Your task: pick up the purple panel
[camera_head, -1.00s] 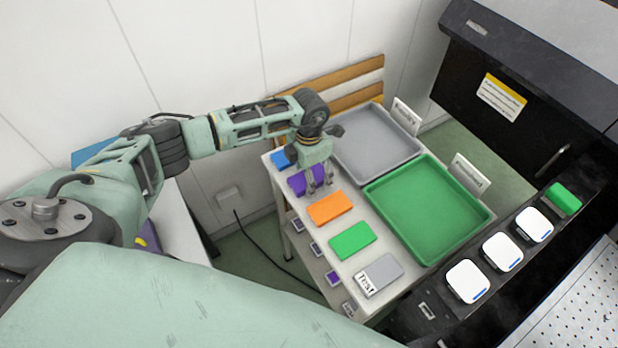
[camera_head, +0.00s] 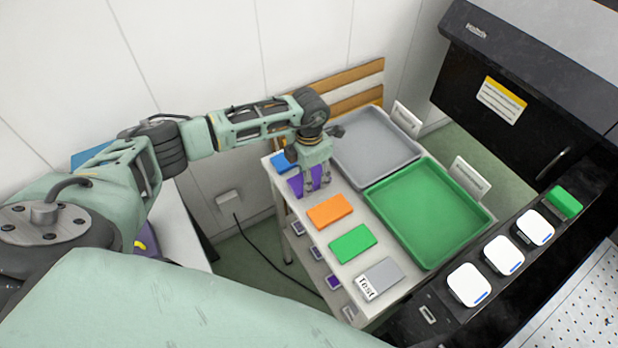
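The purple panel (camera_head: 296,187) lies on the white table in a row with other coloured panels, between the blue and orange ones. It is partly hidden by my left gripper (camera_head: 317,188), which points down over it from above. The two fingers stand apart, with purple showing between them. I cannot tell whether they press on the panel or only straddle it. My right gripper is not in view.
Blue (camera_head: 281,162), orange (camera_head: 330,211), green (camera_head: 353,243) and grey (camera_head: 380,278) panels share the row. A grey tray (camera_head: 410,152) and a green tray (camera_head: 425,262) stand right of it. A dark machine (camera_head: 520,100) bounds the right side.

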